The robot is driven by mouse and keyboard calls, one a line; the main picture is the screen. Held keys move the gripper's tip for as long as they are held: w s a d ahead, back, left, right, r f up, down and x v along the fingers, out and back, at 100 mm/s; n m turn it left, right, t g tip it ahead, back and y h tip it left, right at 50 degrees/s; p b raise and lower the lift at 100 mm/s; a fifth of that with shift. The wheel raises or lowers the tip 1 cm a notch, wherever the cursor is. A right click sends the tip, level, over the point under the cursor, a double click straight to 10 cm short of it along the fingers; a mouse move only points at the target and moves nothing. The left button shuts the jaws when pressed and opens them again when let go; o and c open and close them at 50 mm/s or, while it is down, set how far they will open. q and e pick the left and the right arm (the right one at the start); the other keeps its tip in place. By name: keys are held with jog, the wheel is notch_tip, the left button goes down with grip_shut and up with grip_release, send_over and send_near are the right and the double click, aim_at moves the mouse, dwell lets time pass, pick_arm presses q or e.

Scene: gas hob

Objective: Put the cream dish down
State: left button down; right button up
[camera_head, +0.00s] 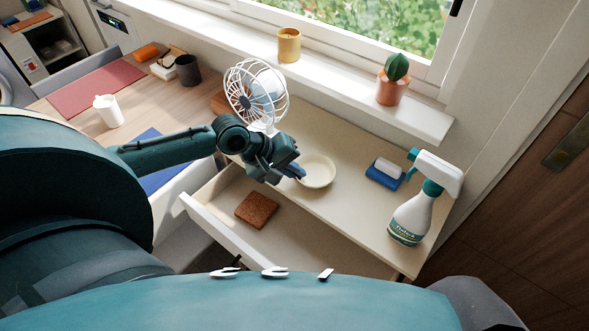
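The cream dish (318,172) is a shallow round bowl, seen over the pale top of the cabinet, near its front edge above the open drawer. My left gripper (296,171) comes in from the left, with its fingers at the dish's left rim. The fingers look closed on that rim, though the arm's wrist hides part of the grip. The dish looks about level; I cannot tell whether its base touches the top. My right gripper is not in view.
A white fan (257,95) stands behind my wrist. A blue sponge holder (384,174) and a spray bottle (411,216) stand to the right. The cabinet top (345,205) is clear between dish and bottle.

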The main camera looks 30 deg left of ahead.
pick_arm(q)
jog(key=c, duration=1.7)
grip_release()
jog(key=p+v, duration=0.1)
jog(key=v, duration=1.1)
jog(key=s+d+f+m+t, duration=0.1)
jog(key=s+d+f+m, duration=0.2)
jog(key=d+f, duration=0.1)
jog(key=s+d+f+m+t+y, duration=0.1)
jog(key=s+d+f+m+t, duration=0.1)
jog(key=d+f+m, duration=0.2)
jog(key=s+d+f+m+t, duration=0.2)
jog(key=s+d+f+m, duration=0.1)
jog(key=d+f, duration=0.3)
jog(key=shift+s+d+m+y, duration=0.15)
jog(key=shift+d+m, duration=0.2)
jog(key=shift+d, duration=0.1)
jog(key=shift+s+d+m+y, duration=0.15)
jog(key=shift+d+m, duration=0.2)
jog(key=shift+d, duration=0.1)
jog(key=shift+s+d+f+m, duration=0.1)
jog(key=shift+s+d+m, duration=0.15)
jog(key=shift+m, duration=0.15)
